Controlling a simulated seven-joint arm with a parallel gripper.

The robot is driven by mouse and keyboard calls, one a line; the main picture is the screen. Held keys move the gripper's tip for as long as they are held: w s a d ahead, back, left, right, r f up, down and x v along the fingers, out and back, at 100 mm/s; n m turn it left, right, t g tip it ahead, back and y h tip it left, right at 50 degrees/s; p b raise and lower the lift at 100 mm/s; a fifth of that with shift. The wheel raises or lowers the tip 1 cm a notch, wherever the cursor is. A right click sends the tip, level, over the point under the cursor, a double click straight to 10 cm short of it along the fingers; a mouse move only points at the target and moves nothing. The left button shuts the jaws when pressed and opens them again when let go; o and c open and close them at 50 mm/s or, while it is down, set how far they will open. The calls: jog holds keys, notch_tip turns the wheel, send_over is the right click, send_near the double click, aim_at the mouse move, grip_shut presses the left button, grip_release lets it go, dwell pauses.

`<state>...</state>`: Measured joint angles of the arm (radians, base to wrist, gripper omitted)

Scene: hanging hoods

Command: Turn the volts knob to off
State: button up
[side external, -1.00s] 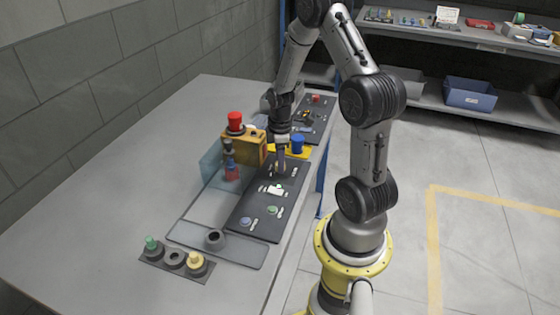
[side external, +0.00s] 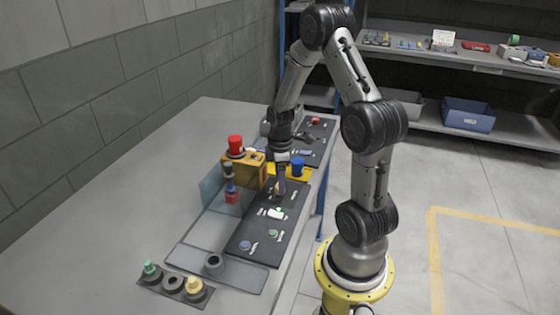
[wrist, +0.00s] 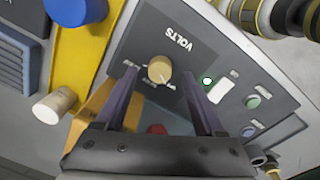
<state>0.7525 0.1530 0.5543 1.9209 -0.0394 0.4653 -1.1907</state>
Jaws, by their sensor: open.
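The volts knob (wrist: 159,69) is a round tan knob with a pale pointer mark, on a dark grey panel (wrist: 135,45) under the word VOLTS, which appears upside down in the wrist view. Small markings lie on either side of it. My gripper (wrist: 159,76) is open, its two dark fingers on either side of the knob in the picture. I cannot tell whether they touch it. In the side view my gripper (side external: 279,192) points down at the far part of the black panel (side external: 245,240), and it hides the knob.
A white switch (wrist: 220,87) and green button (wrist: 254,102) share the panel. Near my gripper are a blue knob (side external: 297,166) on a yellow base and an orange box (side external: 246,172) with a red knob (side external: 235,144).

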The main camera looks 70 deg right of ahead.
notch_tip(320, 180, up, 12)
jog(key=shift+s+a, duration=0.15)
jog(key=shift+a, duration=0.15)
dwell(0.4)
jog(key=w+a+r+n+t, duration=0.2)
jog(key=a+r+n+t, duration=0.15)
jog(key=a+r, duration=0.9)
jog(key=s+a+f+m+t, duration=0.2)
jog(key=s+a+m, duration=0.7)
jog(key=s+a, duration=0.1)
jog(key=shift+s+a+y, duration=0.25)
jog(key=shift+a+y, duration=0.05)
jog(key=shift+a, duration=0.2)
